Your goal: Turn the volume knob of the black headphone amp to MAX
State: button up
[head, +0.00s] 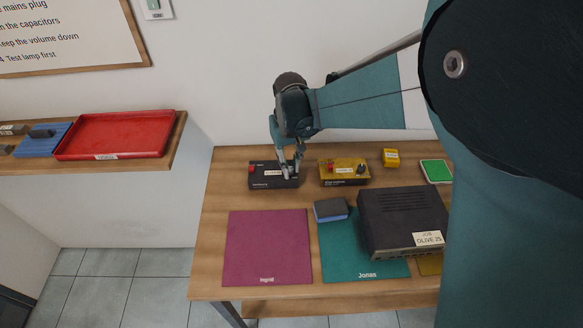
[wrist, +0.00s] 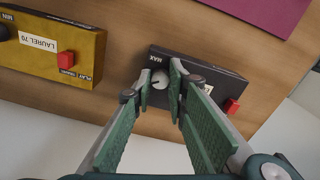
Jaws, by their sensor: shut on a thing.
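The black headphone amp (head: 262,184) sits at the back left of the wooden table, with a red button on its left end in the head view. In the wrist view the amp (wrist: 212,72) shows "MAX" printed near one corner and the red button at the other end. The pale volume knob (wrist: 160,76) is near the MAX end, with a small dark mark on it. My gripper (head: 288,170) reaches down onto the amp. In the wrist view my gripper (wrist: 160,84) is shut on the knob, one finger on each side. The fingers hide part of the amp's top.
A yellow box (head: 333,178) labelled LAUREL 70 stands close right of the amp. A large black unit (head: 400,215) and a blue-grey block (head: 331,210) stand in front right. The magenta mat (head: 268,248) is bare. A red tray (head: 115,135) is on the left shelf.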

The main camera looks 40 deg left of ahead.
aim_at(290, 169)
jog(key=m+b, duration=0.2)
jog(key=m, duration=0.4)
jog(key=m+b, duration=0.1)
jog(key=m, duration=0.5)
jog(key=shift+m, duration=0.3)
dwell(0.3)
jog(key=o, duration=0.9)
jog(key=shift+r, duration=6.05)
